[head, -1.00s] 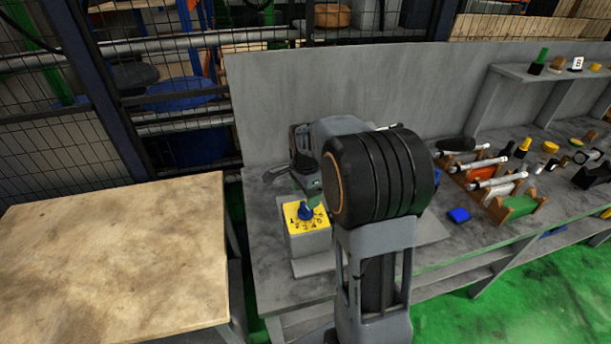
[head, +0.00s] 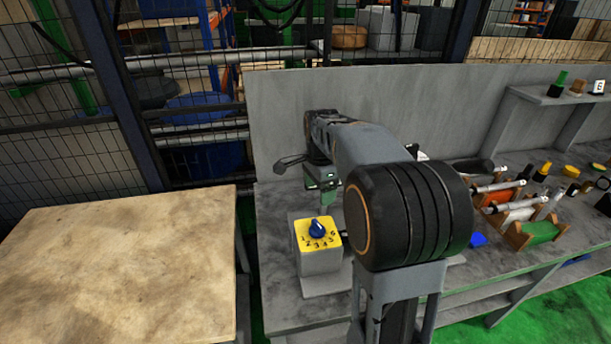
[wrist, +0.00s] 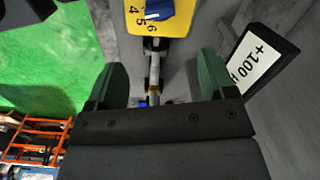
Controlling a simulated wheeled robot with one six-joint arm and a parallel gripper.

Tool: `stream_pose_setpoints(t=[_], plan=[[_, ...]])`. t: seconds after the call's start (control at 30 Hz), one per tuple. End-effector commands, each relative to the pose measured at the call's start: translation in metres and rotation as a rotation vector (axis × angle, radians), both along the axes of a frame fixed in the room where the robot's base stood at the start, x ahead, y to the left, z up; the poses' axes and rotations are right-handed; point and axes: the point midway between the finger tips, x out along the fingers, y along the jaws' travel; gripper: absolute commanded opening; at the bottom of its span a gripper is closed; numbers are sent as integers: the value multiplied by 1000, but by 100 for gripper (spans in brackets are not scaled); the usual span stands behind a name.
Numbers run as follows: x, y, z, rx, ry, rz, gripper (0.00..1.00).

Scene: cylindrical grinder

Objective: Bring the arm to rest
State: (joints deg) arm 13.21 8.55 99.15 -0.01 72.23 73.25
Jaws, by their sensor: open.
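My arm rises in front of the bench and bends over toward its back left. My gripper (head: 322,196) hangs above the back of a grey box with a yellow dial plate (head: 304,237), apart from it. The dial's blue knob (head: 317,229) is uncovered, with numbers around it. In the wrist view, my gripper's two green fingers (wrist: 163,78) stand wide apart with nothing held between them. The yellow plate (wrist: 172,28) and blue knob (wrist: 158,10) show beyond the fingertips at the top.
The grey bench (head: 277,290) has a tall back panel (head: 400,110). A wooden table (head: 120,265) at left is bare.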

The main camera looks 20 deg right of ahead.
Motion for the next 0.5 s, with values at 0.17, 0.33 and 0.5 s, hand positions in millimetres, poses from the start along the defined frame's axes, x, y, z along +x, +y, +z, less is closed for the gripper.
stream_pose_setpoints(t=[0.17,0.33,0.5], plan=[[0,0,0,0,0,8,77],[3,-1,-4,-7,-18,191,77],[-28,12,-27,-25,-39,651,77]])
